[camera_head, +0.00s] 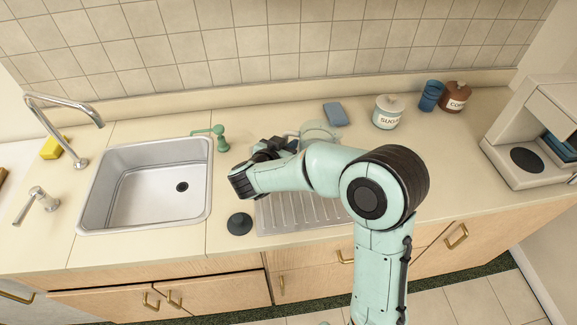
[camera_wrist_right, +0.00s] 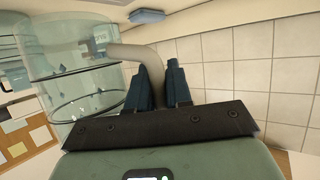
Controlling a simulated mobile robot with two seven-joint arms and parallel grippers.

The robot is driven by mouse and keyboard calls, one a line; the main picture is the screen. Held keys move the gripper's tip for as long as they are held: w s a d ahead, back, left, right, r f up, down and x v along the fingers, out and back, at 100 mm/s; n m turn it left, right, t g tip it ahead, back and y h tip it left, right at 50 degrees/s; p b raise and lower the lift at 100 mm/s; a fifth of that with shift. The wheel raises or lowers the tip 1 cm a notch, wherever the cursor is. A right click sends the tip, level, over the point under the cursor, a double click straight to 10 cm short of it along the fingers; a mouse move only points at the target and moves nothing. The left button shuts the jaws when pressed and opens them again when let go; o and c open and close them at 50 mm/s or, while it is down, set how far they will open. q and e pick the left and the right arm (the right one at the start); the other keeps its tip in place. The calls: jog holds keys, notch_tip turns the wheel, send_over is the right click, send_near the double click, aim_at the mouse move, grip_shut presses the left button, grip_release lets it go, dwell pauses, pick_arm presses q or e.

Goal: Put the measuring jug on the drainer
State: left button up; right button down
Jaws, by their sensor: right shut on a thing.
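The measuring jug (camera_head: 319,130) is clear and see-through, and shows just behind my right forearm, which hides part of it. In the right wrist view the jug (camera_wrist_right: 75,62) fills the left side, with its grey handle (camera_wrist_right: 138,54) between my fingers. My right gripper (camera_wrist_right: 160,72) is shut on that handle; in the head view the gripper (camera_head: 287,146) is partly hidden by its own wrist. The ribbed metal drainer (camera_head: 290,211) lies right of the sink, below and in front of the jug, partly covered by my arm. My left gripper is out of view.
The sink (camera_head: 150,190) is at left with a dark round plug (camera_head: 239,223) near the drainer. A green fitting (camera_head: 220,137) stands behind. A blue sponge (camera_head: 335,114), sugar jar (camera_head: 388,112), blue cups (camera_head: 431,96) and brown jar (camera_head: 456,97) line the back.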

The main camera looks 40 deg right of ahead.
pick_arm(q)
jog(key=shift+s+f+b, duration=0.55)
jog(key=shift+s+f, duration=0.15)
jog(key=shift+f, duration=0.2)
pick_arm(e)
jog(key=shift+f, duration=3.85)
jog(key=shift+w, duration=0.1)
jog(key=shift+f, duration=0.25)
jog(key=c, duration=1.1)
grip_release()
jog(key=shift+o, duration=0.3)
jog(key=shift+r, duration=0.15)
jog(key=shift+a+r, duration=0.2)
jog(key=shift+a, duration=0.1)
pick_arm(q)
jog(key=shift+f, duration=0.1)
pick_arm(e)
jog(key=v, duration=1.1)
jog(key=shift+s+a, duration=0.15)
jog(key=shift+s, duration=0.05)
jog(key=shift+r, duration=0.1)
